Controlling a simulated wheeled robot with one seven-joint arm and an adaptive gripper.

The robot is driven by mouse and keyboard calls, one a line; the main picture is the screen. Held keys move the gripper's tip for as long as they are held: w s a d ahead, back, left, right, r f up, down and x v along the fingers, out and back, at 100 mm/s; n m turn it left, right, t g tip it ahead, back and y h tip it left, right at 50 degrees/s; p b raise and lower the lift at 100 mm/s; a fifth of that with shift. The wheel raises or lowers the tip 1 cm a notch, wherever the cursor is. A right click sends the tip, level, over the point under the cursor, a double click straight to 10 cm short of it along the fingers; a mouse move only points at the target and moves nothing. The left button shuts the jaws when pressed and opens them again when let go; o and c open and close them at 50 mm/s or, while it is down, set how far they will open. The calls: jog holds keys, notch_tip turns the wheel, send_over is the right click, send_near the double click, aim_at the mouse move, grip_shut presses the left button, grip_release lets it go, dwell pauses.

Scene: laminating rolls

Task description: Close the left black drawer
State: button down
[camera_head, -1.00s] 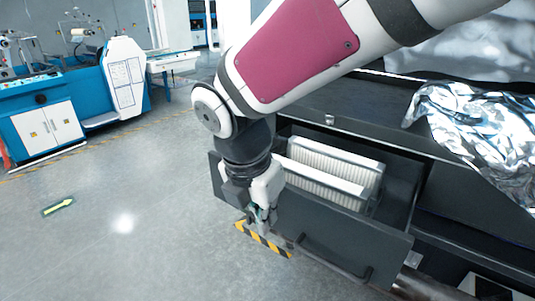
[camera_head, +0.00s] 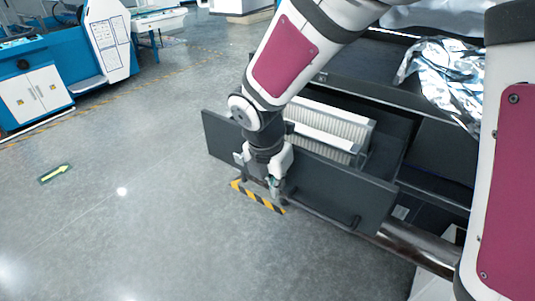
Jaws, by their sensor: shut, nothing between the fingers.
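The left black drawer (camera_head: 340,188) is pulled out from the dark cabinet, and its front panel faces the open floor. White ribbed filter-like blocks (camera_head: 330,125) lie in it. A dark bar handle (camera_head: 320,212) runs along the panel's outer face. My gripper (camera_head: 275,190) points down at the outer side of the panel, close to the handle's left end. Its fingers are shut and empty. I cannot tell whether it touches the panel or the handle. My arm hides part of the drawer's left side.
Crumpled silver foil (camera_head: 445,75) lies on the cabinet top at the right. A yellow-black striped floor mark (camera_head: 257,197) is below the gripper. A blue and white machine (camera_head: 35,85) stands at the far left. The grey floor at left and front is clear.

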aim_at(326, 127)
dwell(0.3)
jog(key=w+d+b, duration=0.1)
jog(key=w+d, duration=0.4)
jog(key=w, duration=0.2)
jog(key=w+d+b, duration=0.2)
jog(key=w+d, duration=0.4)
jog(key=w, duration=0.1)
jog(key=w+d+b, duration=0.2)
jog(key=w+d, duration=0.4)
jog(key=w, duration=0.2)
jog(key=shift+d, duration=0.1)
